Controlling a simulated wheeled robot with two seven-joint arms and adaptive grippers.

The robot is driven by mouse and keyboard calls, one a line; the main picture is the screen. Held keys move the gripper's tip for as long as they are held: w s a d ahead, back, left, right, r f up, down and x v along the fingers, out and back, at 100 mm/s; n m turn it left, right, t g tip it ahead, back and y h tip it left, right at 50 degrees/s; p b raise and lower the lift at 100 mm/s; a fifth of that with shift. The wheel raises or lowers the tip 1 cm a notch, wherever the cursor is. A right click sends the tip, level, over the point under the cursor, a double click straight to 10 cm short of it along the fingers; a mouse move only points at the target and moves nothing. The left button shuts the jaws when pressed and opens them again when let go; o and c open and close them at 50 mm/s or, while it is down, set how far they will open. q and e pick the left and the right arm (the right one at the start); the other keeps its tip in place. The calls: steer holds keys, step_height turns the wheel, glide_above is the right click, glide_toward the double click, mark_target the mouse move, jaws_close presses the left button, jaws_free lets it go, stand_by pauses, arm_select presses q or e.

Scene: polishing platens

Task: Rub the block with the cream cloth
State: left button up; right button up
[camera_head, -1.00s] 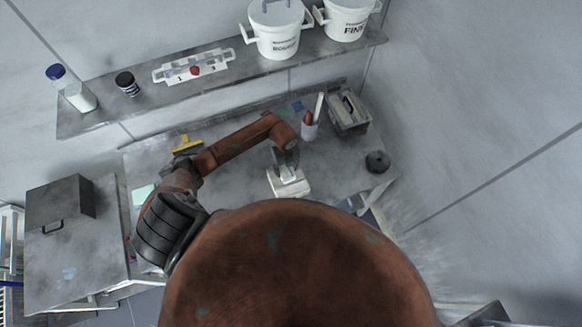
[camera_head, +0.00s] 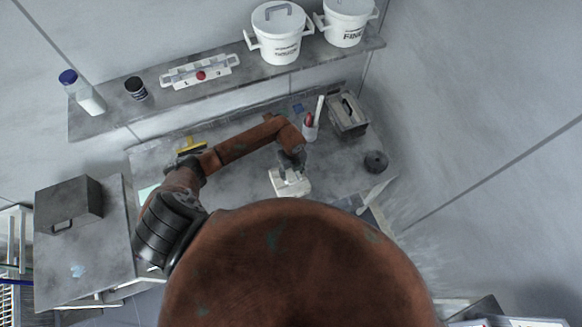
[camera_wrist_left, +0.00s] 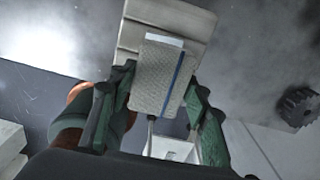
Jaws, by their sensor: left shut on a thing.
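My left gripper (camera_head: 292,162) reaches down over the bench to a pale block (camera_head: 291,184). In the left wrist view its green fingers (camera_wrist_left: 161,78) are shut on a folded cream cloth (camera_wrist_left: 158,85) with a blue stripe. The pale block (camera_wrist_left: 166,18) shows just beyond the cloth, which overlaps it in the picture. Whether the cloth touches the block is hard to tell. In the head view the cloth cannot be made out clearly at the gripper. My right gripper is not in view.
A cup with pens (camera_head: 310,131), a grey caddy (camera_head: 347,117) and a dark round knob (camera_head: 375,162) stand on the bench right of the block. A yellow-handled tool (camera_head: 192,147) lies behind my left arm. A shelf (camera_head: 225,87) with white buckets (camera_head: 281,47) runs above.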

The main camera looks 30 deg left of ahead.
arm_select(q)
steer(key=shift+r+p, duration=0.85)
steer(key=shift+r, duration=0.65)
